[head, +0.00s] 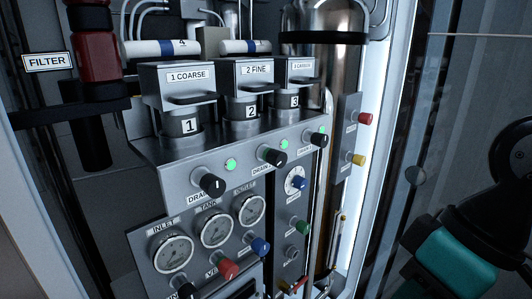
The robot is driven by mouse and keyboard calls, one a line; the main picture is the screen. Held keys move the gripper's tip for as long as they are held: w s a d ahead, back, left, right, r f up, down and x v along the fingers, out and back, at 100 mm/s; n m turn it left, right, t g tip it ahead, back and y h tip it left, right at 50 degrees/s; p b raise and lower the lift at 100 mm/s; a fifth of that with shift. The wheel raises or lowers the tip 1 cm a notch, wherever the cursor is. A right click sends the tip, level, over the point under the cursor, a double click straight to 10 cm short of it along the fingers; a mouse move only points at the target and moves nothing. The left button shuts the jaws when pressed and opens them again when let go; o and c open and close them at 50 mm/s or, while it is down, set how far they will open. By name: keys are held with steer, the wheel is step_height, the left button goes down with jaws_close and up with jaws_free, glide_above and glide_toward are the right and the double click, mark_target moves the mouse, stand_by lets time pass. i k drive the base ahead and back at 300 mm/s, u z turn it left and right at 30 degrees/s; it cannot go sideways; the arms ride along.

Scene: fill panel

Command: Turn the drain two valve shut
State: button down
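The drain two valve appears to be the middle black knob (275,156) on the sloping steel panel, below the filter housing marked 2 FINE (254,88). Its label is partly hidden by the knob, so I cannot read the number. A small green light (284,144) glows just above it. A pale mark shows on the knob face, but its angle is too small to judge. Similar black knobs sit to its left (212,184) and right (319,139), each beside a green light. My gripper is not in view; nothing touches the knob.
Gauges (216,230) marked INLET, TANK and OUTLET sit below, with red (227,268) and blue (260,246) knobs. A steel tank (330,70) stands behind at right, near side red (365,119) and yellow knobs. My black and teal arm part fills the lower right. Space before the panel looks clear.

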mark_target(277, 158)
steer(key=z, duration=1.5)
steer(key=k, duration=0.35)
steer(key=u, duration=1.25)
